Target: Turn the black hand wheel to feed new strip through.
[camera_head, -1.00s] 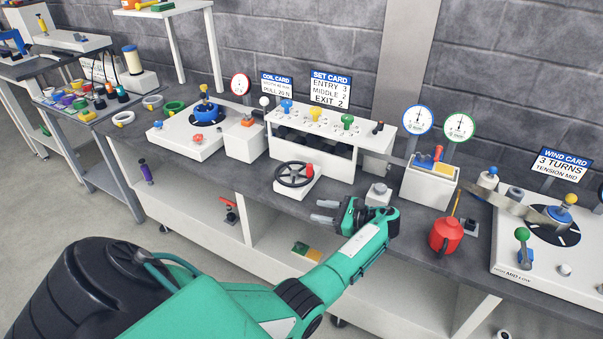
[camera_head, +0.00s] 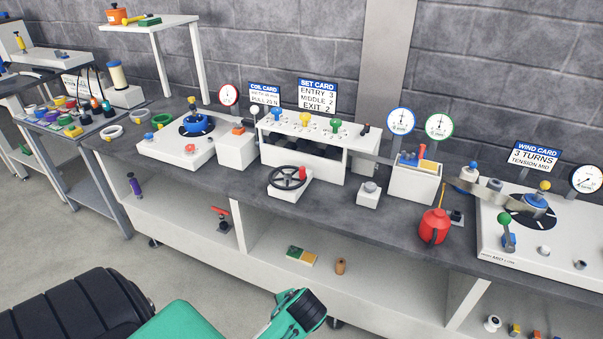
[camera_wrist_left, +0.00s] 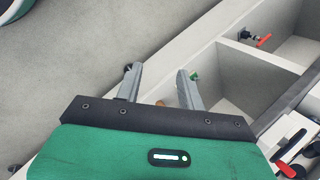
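The black hand wheel (camera_head: 287,177) with a red knob (camera_head: 302,173) sits on a white base (camera_head: 291,190) at the bench's front, below the white roller housing (camera_head: 365,155). My left arm comes in at the bottom of the head view, but its gripper is outside that picture. In the left wrist view my left gripper (camera_wrist_left: 160,80) has its two grey fingers apart with nothing held between them. It is in front of the bench's lower shelves, away from the wheel. My right gripper is in neither view.
A red oil can (camera_head: 434,226) and a small white block with a grey button (camera_head: 368,194) stand right of the wheel. The bench's front edge (camera_head: 380,228) runs below them. Lower shelves hold a green-yellow box (camera_head: 301,256) and a brown cylinder (camera_head: 340,266).

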